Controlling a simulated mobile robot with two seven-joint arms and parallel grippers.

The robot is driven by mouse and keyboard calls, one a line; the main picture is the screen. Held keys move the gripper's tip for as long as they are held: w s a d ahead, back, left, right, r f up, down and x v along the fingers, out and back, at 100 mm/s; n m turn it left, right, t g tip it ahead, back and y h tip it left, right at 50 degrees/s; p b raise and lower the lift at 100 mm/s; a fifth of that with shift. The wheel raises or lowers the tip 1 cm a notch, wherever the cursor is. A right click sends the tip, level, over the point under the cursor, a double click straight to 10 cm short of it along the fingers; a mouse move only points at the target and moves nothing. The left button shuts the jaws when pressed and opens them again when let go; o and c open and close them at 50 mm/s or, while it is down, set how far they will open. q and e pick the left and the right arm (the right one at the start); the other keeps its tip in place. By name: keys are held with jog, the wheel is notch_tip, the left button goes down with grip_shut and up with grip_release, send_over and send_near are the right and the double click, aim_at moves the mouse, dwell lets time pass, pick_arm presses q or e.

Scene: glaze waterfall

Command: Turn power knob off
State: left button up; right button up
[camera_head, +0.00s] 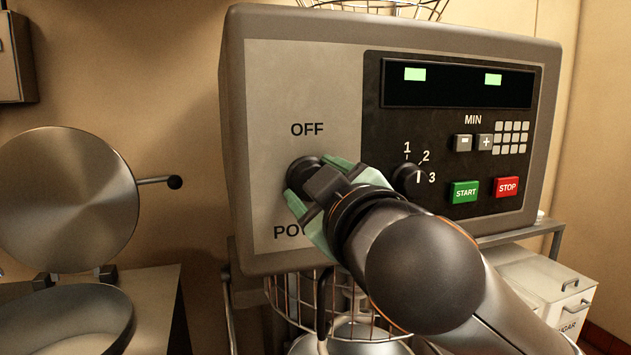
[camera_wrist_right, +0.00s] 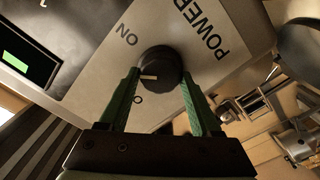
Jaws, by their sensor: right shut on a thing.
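The black round power knob (camera_head: 301,171) is on the grey left part of the machine's front panel, below the word OFF. My right gripper (camera_head: 312,181) has its green fingers on both sides of the knob and is shut on it. In the right wrist view the knob (camera_wrist_right: 160,66) sits between the fingertips. Its pale mark points left in that view, between the ON label and a partly hidden label starting with O. In the head view my gripper hides the ON label and part of POWER. My left gripper is not in view.
A smaller timer knob (camera_head: 408,176) marked 1, 2, 3 is close right of my gripper. The green START button (camera_head: 465,192) and red STOP button (camera_head: 507,187) are further right. A wire basket (camera_head: 290,300) hangs below the machine. A round lidded pan (camera_head: 70,200) stands at left.

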jog(key=shift+a+f+n, duration=0.1)
jog(key=shift+n, duration=4.9)
jog(key=o, duration=1.4)
jog(key=shift+f, duration=0.1)
jog(key=shift+c, duration=0.2)
jog(key=shift+s, duration=0.1)
jog(key=b+v, duration=0.3)
jog(key=v, duration=0.9)
jog(key=shift+s, duration=0.2)
